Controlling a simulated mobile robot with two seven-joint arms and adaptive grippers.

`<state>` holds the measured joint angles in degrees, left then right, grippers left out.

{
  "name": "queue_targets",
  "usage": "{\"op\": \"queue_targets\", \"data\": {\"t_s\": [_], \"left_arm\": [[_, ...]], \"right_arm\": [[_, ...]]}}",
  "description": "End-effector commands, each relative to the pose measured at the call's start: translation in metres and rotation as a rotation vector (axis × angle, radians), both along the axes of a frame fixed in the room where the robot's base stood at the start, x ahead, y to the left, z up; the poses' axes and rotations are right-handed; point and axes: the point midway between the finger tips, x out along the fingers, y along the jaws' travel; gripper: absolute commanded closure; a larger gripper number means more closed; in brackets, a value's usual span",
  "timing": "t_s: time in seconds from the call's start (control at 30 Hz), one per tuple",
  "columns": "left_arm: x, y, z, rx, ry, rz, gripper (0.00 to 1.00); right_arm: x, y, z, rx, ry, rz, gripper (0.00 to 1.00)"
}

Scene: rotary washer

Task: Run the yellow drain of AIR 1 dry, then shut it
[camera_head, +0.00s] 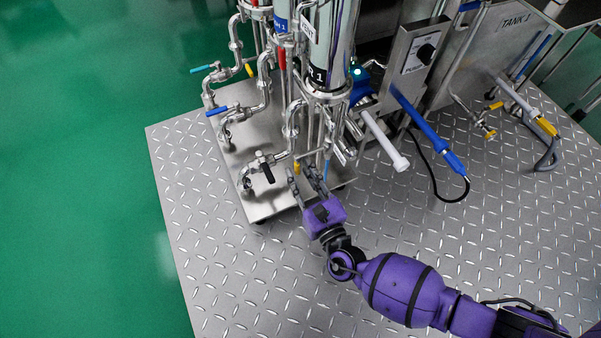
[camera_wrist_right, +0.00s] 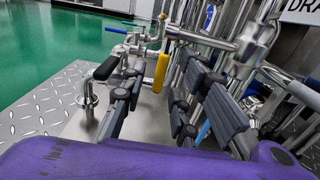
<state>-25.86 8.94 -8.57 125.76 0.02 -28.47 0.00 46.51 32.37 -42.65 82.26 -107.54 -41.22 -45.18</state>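The AIR 1 column (camera_head: 322,50) is a clear, shiny cylinder with a partly hidden label ending in "R 1". The yellow drain handle (camera_head: 297,167) is a small lever low on the pipework below it. In the right wrist view the yellow handle (camera_wrist_right: 161,73) hangs upright between and beyond the fingers. My right gripper (camera_head: 304,178) is open, its fingers pointing at the handle from the front, with no visible grip on it. Whether a finger touches it, and whether any water runs from the drain, I cannot tell. My left gripper is in neither view.
A black-handled valve (camera_head: 267,170) stands just left of the yellow one. Blue-handled valves (camera_head: 216,111) and pipes crowd behind. To the right are a white-ended pipe (camera_head: 398,163), a blue wand (camera_head: 430,132) and a control box (camera_head: 421,52). The patterned metal floor (camera_head: 230,270) in front is clear.

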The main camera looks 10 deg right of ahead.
Motion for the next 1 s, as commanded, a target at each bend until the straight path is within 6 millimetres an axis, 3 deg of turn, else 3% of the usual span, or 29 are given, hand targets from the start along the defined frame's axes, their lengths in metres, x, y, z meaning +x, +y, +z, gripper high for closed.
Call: {"op": "queue_targets", "data": {"t_s": [0.17,0.4,0.6,1.0], "left_arm": [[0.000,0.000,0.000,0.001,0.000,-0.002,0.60],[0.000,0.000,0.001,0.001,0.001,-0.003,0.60],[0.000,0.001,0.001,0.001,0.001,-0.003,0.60],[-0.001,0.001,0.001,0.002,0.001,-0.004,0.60]], "right_arm": [[-0.021,-0.007,-0.002,-0.001,0.004,0.000,0.72],[-0.070,-0.023,-0.003,-0.001,0.004,0.000,0.72],[-0.101,-0.033,-0.002,0.001,0.000,0.000,0.72],[-0.113,-0.036,-0.001,0.001,-0.002,0.000,0.72]]}}
